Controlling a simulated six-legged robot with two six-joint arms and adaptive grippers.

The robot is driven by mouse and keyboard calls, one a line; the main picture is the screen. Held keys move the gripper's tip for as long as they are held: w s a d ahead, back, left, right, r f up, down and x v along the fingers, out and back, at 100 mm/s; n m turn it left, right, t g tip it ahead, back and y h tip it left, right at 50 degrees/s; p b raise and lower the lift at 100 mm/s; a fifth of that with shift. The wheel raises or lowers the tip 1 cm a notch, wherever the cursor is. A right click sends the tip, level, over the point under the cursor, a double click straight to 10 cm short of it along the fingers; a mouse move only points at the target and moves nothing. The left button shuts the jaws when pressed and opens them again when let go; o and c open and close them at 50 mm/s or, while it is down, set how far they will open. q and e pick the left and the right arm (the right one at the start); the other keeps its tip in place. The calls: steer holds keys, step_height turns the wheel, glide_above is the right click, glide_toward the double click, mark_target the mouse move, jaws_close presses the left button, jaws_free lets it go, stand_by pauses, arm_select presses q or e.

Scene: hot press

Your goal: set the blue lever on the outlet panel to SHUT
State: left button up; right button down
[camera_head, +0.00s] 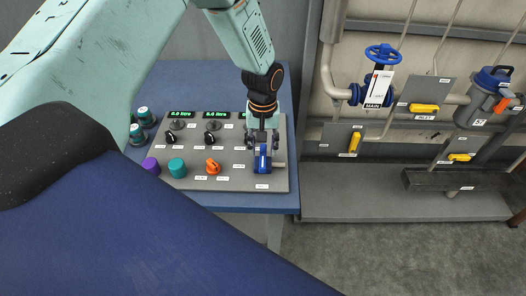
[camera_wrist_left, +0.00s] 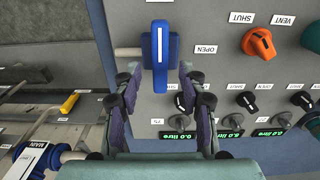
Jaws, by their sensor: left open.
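The blue lever (camera_head: 263,160) is on the right part of the grey outlet panel (camera_head: 231,180). In the left wrist view the blue lever (camera_wrist_left: 160,45) has a white stripe running up and down the picture. A pale stub sticks out to its left, and an OPEN label (camera_wrist_left: 205,50) lies to its right. My left gripper (camera_head: 262,138) is over the panel at the lever. In the wrist view the left gripper (camera_wrist_left: 160,72) is open, with one finger on each side of the lever's lower end. Contact cannot be told. My right gripper is not in view.
An orange knob (camera_wrist_left: 258,44) with a SHUT label sits beside the lever. Black knobs and green displays line the panel. Purple (camera_head: 151,166) and teal (camera_head: 177,167) pieces are at its left. Pipes with a blue handwheel (camera_head: 385,53) and yellow handles stand to the right.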

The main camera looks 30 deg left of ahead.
mark_target(263, 155)
arm_select(q)
step_height(263, 155, up, 9)
steer(key=shift+r, duration=0.15)
stand_by(0.4)
steer(key=shift+m+h, duration=0.3)
steer(key=shift+m, duration=0.4)
steer(key=s+d+f, duration=0.1)
steer(key=s+f, duration=0.1)
steer(key=f, duration=0.1)
steer(key=s+d+f, duration=0.1)
steer(key=s+f, duration=0.1)
steer(key=s+d+f, duration=0.2)
steer(key=f, duration=0.1)
steer(key=shift+f, duration=0.35)
steer(key=shift+m, duration=0.7)
steer(key=s+d+f, duration=0.1)
steer(key=s+f, duration=0.1)
steer(key=s+d+f, duration=0.1)
steer(key=s+f, duration=0.3)
steer(key=s, duration=0.1)
steer(key=shift+d, duration=0.4)
steer(key=s+d+f+m, duration=0.1)
steer(key=s+f+m, duration=0.1)
steer(key=s, duration=0.8)
steer(key=s+d+f+m, duration=0.1)
steer(key=s+f, duration=0.1)
steer(key=s, duration=0.7)
step_height(263, 155, down, 10)
steer(key=b, duration=1)
steer(key=shift+a, duration=0.25)
